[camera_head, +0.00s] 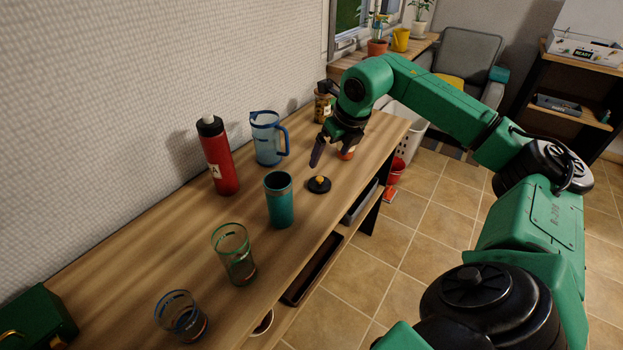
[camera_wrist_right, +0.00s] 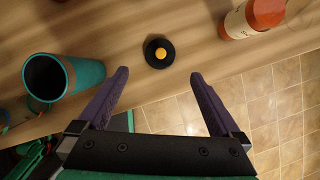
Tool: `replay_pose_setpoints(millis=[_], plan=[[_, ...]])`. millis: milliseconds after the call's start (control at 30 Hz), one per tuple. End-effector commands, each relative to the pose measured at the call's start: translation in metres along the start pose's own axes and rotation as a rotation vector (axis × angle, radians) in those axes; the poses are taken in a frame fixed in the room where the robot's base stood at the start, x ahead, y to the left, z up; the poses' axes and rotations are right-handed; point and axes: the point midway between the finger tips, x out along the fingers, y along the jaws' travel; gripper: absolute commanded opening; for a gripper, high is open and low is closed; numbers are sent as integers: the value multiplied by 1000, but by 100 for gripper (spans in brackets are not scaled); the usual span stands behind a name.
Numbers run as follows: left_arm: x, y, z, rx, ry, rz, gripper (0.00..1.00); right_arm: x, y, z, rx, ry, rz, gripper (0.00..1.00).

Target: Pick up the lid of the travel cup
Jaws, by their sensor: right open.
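The lid (camera_head: 319,185) is a small black disc with an orange-yellow knob, lying flat on the wooden counter. It also shows in the right wrist view (camera_wrist_right: 159,53), beyond and between my fingertips. The teal travel cup (camera_head: 280,205) stands upright and open to the left of the lid; it also shows in the right wrist view (camera_wrist_right: 62,80). My right gripper (camera_head: 331,156) is open and empty above the counter, close to the lid but apart from it. In the right wrist view its two purple fingers (camera_wrist_right: 160,75) are spread wide. My left gripper is out of view.
A red bottle (camera_head: 217,160), a blue pitcher (camera_head: 267,143), a green-rimmed glass (camera_head: 235,258) and a blue-rimmed glass (camera_head: 181,318) share the counter (camera_head: 130,240). An orange-lidded jar (camera_wrist_right: 250,18) stands right of the lid. The counter's front edge is close to the lid.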

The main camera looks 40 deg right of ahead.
Motion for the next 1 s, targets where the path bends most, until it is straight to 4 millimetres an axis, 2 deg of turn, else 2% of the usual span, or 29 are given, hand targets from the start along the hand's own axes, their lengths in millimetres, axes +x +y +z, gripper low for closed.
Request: replay_pose_setpoints(millis=[67,200,300,433,600,833,867,1000], plan=[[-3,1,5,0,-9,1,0,20,1,-1,0,7,3,100],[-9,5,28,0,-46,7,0,56,1,0,0,4,4,100],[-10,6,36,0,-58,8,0,70,1,0,0,2,3,100],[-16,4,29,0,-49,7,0,88,1,0,0,3,4,100],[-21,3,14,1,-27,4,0,120,0,-1,1,2,4,100],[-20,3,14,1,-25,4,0,127,0,-1,-2,0,3,100],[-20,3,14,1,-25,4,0,127,0,-1,-2,0,3,96],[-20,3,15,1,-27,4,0,126,0,-1,-1,0,3,43]])
